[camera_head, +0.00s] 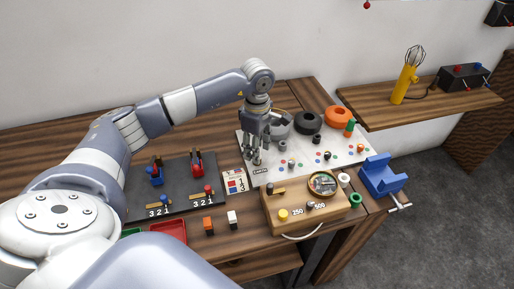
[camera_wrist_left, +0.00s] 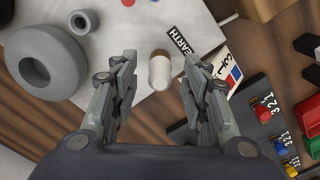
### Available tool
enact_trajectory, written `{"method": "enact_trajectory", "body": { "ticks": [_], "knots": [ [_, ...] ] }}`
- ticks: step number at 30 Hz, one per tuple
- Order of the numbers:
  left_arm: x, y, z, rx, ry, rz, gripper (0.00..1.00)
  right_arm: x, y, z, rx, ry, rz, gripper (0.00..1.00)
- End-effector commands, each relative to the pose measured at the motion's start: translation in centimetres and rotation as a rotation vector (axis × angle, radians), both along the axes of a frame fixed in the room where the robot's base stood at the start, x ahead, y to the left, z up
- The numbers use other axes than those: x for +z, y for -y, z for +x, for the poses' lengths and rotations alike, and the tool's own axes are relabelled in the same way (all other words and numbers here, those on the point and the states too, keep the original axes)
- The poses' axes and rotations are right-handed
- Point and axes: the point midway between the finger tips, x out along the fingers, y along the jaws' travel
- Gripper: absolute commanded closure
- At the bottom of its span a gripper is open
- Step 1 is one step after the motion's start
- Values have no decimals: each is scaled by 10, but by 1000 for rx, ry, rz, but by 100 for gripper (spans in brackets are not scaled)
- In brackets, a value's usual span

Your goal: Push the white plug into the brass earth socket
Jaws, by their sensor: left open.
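My left gripper (camera_head: 253,158) is open and points down at the left part of the light board, by the EARTH label (camera_head: 260,171). In the left wrist view, the white plug (camera_wrist_left: 159,74) shows as a rounded white body between and beyond the open fingers (camera_wrist_left: 158,95), with no finger seen touching it. A tan, brass-coloured part (camera_wrist_left: 160,53) shows at its far end, beside the EARTH label (camera_wrist_left: 181,40). I cannot tell how deep the plug sits in the earth socket. In the head view the gripper hides the plug. My right gripper is not in view.
Grey, black and orange rings (camera_head: 338,117) stand at the back of the board (camera_head: 290,165). A wooden box (camera_head: 330,211) with a dial is in front. A dark switch panel (camera_head: 178,176) lies left.

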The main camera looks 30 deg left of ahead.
Motion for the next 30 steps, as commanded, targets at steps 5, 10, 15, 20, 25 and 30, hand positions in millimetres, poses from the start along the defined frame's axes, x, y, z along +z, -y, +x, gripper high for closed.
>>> {"method": "enact_trajectory", "body": {
  "ticks": [5, 10, 15, 20, 25, 30],
  "knots": [
    [32, -1, 2, 0, 8, 1, 58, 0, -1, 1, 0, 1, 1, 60],
    [69, 0, 2, 0, 7, -1, 58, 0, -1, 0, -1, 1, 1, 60],
    [98, 0, 1, 0, 4, -1, 58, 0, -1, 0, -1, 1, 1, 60],
    [112, 0, 1, 1, 2, -1, 58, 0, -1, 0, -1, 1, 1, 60],
    [115, 0, 0, 0, 1, 0, 58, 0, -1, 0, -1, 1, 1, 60],
    [115, 0, 0, 0, 1, -1, 58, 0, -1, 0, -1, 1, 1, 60]
  ]
}}
